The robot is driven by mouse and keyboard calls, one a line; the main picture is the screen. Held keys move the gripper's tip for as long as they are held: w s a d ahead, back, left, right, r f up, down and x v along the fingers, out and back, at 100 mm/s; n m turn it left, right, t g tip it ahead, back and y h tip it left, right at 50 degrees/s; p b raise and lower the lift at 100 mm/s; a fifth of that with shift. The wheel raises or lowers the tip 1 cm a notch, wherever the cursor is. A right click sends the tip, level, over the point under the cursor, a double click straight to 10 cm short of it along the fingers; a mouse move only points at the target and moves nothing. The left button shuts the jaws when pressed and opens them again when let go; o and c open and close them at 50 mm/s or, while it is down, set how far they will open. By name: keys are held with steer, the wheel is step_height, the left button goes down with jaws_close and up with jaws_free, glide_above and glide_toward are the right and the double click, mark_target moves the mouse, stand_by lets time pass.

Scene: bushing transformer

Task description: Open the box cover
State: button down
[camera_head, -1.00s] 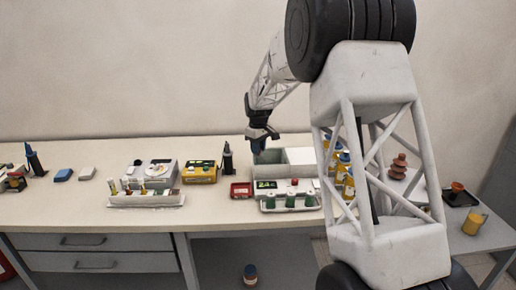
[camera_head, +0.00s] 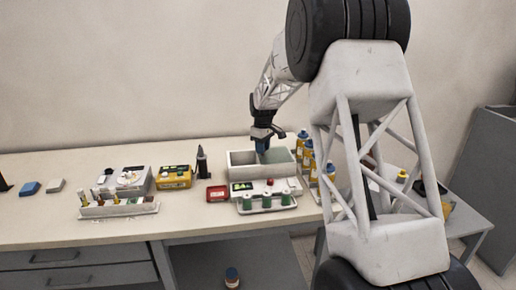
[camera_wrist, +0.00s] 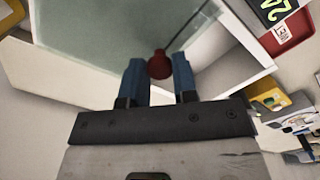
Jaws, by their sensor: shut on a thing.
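The open-topped white box (camera_head: 239,174) stands on the bench in the head view. Its grey-green, see-through cover (camera_head: 281,155) lies over the right part, and the left part is uncovered. In the wrist view the cover (camera_wrist: 95,35) fills the upper left, with a red knob (camera_wrist: 159,65) on it. My gripper (camera_head: 262,147) is above the middle of the box, pointing down. In the wrist view its blue fingers (camera_wrist: 160,80) are on either side of the knob, shut on it. The knob is hidden in the head view.
Yellow bottles (camera_head: 306,150) stand close to the box's right. A tray with green items (camera_head: 267,205) is in front. A red case (camera_head: 216,193), a black bottle (camera_head: 201,161) and a yellow device (camera_head: 174,178) are left.

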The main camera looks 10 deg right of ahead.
steer(key=c, duration=0.9)
jaws_free()
steer(key=shift+r, duration=3.85)
steer(key=shift+r, duration=0.1)
